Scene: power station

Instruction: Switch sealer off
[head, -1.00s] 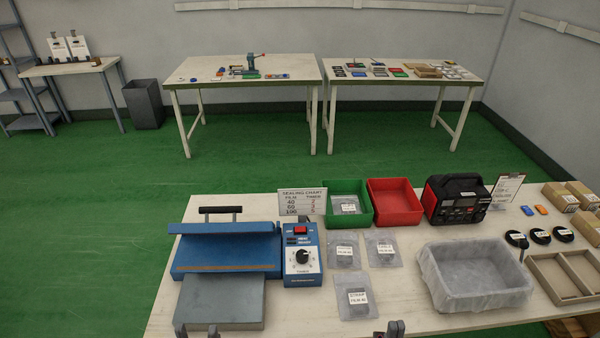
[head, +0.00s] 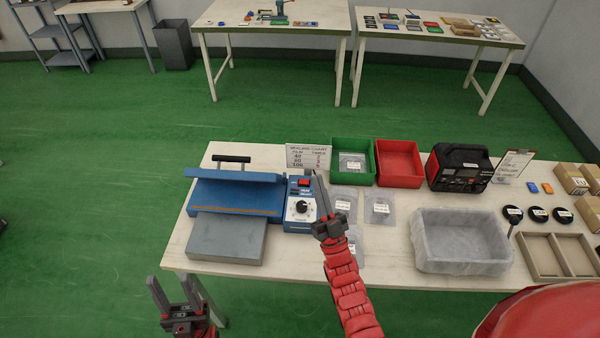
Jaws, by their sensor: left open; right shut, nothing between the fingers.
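The sealer (head: 235,190) is a blue machine with a black handle and a grey plate (head: 228,238) at its front. Its blue control box (head: 296,223) stands at its right, with a red switch (head: 304,182) at the top and a dark dial (head: 302,206) on a white face. My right gripper (head: 317,175) is shut and empty. Its fingers point away from me, just right of the control box and close to the red switch; I cannot tell whether they touch it. My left gripper (head: 170,278) is open and empty, in front of the table's near left edge.
A sealing chart (head: 309,157) stands behind the control box. Beyond are a green bin (head: 352,175), a red bin (head: 398,178) and a black power unit (head: 460,167). Film bags (head: 379,208) lie right of my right gripper. A lined tray (head: 462,268) stands further right.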

